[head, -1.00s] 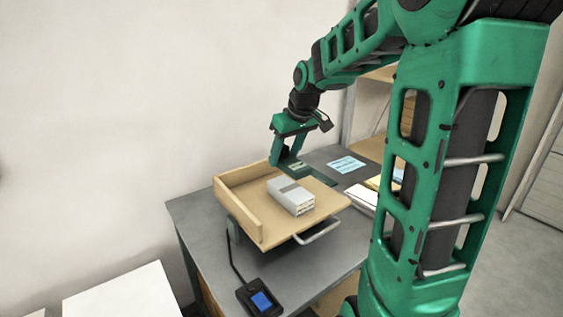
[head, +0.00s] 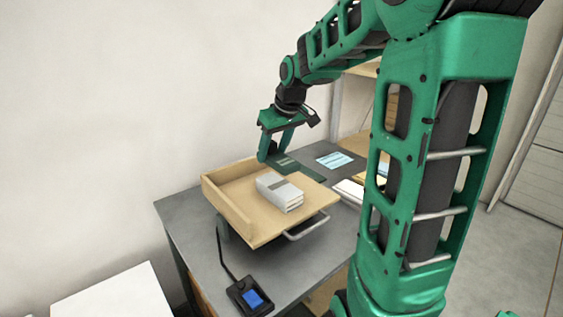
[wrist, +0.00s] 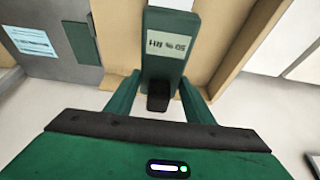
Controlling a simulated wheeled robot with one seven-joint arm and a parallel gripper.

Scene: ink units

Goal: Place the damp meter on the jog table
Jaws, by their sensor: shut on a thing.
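The damp meter (wrist: 165,42) is a dark green block with a pale label reading "50 % RH" and a black end. My gripper (wrist: 160,88) is shut on it near the black end. In the head view my gripper (head: 273,152) is at the far edge of the jog table (head: 225,205), and the meter is hard to make out there. The jog table is a tilted wooden tray with raised walls on its left and far sides. Its pale wood shows behind the meter in the wrist view (wrist: 212,30). I cannot tell whether the meter touches it.
A grey paper stack (head: 279,192) lies on the jog table. A metal handle (head: 308,229) juts from its front. A dark green mat (head: 308,171) and a blue sheet (head: 334,160) lie behind on the grey bench (head: 183,212).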

